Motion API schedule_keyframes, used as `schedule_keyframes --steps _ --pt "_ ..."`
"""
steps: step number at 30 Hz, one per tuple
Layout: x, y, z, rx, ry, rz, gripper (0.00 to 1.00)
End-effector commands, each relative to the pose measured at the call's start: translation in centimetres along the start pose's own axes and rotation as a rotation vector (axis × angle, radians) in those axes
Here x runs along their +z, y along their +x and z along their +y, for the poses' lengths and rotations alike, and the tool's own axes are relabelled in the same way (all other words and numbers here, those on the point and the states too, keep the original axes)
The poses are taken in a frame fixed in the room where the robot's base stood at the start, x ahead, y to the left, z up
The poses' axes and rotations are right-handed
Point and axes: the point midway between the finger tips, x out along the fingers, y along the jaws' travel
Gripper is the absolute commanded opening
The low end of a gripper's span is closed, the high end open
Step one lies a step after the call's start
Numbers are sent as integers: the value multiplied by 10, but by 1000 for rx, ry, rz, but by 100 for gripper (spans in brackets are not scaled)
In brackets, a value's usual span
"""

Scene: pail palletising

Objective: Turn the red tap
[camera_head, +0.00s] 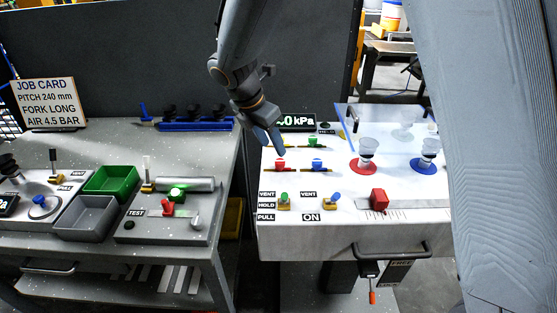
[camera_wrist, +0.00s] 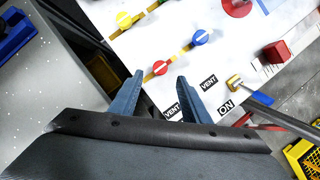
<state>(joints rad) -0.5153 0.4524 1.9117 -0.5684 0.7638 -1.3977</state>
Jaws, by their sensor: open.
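The red tap (camera_head: 280,163) is a small round red knob on a brass fitting, on the white panel at the right, in the head view. In the wrist view the red tap (camera_wrist: 160,68) carries a pale line and shows just past my two blue fingertips, roughly centred between them. My gripper (camera_head: 275,146) is open and empty and points down just above the red tap. In the wrist view my gripper (camera_wrist: 160,77) has its fingers spread apart. I cannot tell whether they touch the tap.
A blue tap (camera_head: 316,162) sits right of the red one, and a yellow tap (camera_wrist: 124,19) is nearby. Levers with green (camera_head: 284,196) and blue (camera_head: 335,197) ends and a red block (camera_head: 379,199) stand nearer the front. A clear screen (camera_head: 388,135) rises at the right.

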Motion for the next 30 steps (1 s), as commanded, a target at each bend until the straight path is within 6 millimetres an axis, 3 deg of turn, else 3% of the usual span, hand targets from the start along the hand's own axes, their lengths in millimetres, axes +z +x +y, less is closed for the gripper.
schedule_keyframes --steps 15,26,30 --pt "2 67 -2 -3 3 1 43" --pt "1 72 -1 -1 3 1 43" --pt "1 72 -1 -1 3 1 21"
